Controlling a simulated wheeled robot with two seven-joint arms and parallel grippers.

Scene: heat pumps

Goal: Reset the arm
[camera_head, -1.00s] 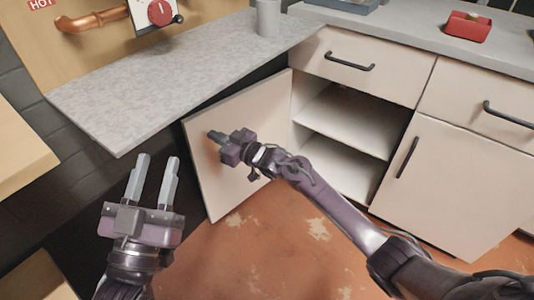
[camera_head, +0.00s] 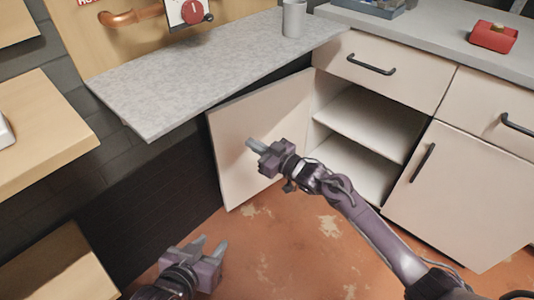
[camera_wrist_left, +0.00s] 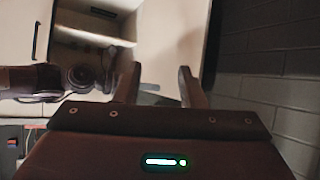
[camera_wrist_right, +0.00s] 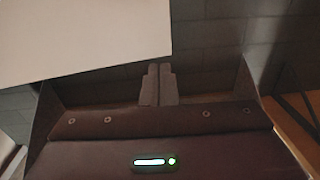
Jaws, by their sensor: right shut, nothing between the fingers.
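My right gripper (camera_head: 256,145) is in front of the inner face of the open cabinet door (camera_head: 235,125) in the head view. Its fingers are shut together and empty, as the right wrist view (camera_wrist_right: 158,84) shows. I cannot tell whether it touches the door. My left gripper (camera_head: 208,247) is low at the bottom of the head view, over the floor. Its two fingers stand apart with nothing held, as the left wrist view (camera_wrist_left: 158,78) shows. The right arm (camera_head: 365,220) reaches in from the lower right.
The open cabinet (camera_head: 365,135) has empty shelves. A grey counter (camera_head: 200,75) overhangs the door and carries a grey cup (camera_head: 294,18). A red container (camera_head: 494,36) stands on the right counter. Wooden shelves (camera_head: 45,130) are at the left. The floor (camera_head: 300,245) is clear.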

